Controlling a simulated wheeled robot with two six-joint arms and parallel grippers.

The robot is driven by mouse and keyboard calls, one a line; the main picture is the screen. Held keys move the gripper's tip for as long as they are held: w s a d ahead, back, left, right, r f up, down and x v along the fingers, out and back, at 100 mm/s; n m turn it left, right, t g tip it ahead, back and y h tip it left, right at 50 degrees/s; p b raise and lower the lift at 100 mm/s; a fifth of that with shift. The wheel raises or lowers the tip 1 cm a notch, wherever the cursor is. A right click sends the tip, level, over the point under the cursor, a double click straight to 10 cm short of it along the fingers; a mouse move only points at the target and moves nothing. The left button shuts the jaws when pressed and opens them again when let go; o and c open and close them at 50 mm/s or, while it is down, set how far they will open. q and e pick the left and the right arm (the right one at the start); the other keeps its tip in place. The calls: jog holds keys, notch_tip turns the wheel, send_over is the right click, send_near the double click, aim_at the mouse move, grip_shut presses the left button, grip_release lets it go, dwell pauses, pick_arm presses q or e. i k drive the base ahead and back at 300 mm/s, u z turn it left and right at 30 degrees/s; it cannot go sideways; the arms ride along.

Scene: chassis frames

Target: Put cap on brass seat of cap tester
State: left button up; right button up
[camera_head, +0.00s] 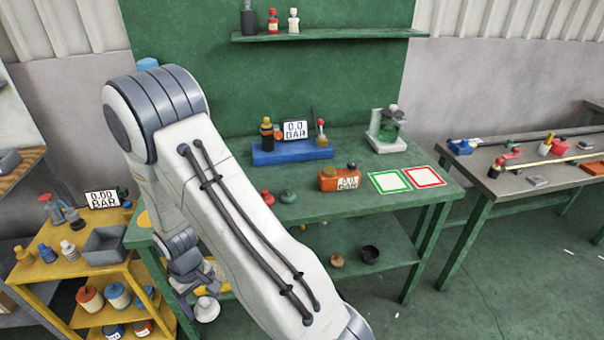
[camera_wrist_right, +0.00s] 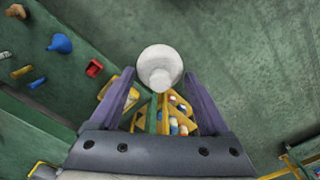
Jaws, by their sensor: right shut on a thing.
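My right gripper (camera_head: 205,290) hangs low in front of the green bench's left end, partly hidden by my own arm. It is shut on a white round cap (camera_head: 207,309). In the right wrist view the cap (camera_wrist_right: 160,66) sits at the tips of the two purple-grey fingers (camera_wrist_right: 160,82). An orange unit (camera_head: 341,178) with a "BAR" display and brass-coloured top stands on the green bench. A blue unit (camera_head: 292,151) with a "0.0 BAR" display stands behind it. My left gripper is not in view.
The green bench (camera_head: 430,192) also holds green and red framed mats (camera_head: 390,182), a glass-sided device (camera_head: 388,130) and small red and green caps (camera_head: 288,196). A yellow cart (camera_head: 45,275) with bottles and a grey bin (camera_head: 105,244) stands at left. Another bench (camera_head: 510,185) is at right.

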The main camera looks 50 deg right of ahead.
aim_at(330, 172)
jog(key=u, duration=0.8)
jog(key=i, duration=0.95)
jog(key=z, duration=2)
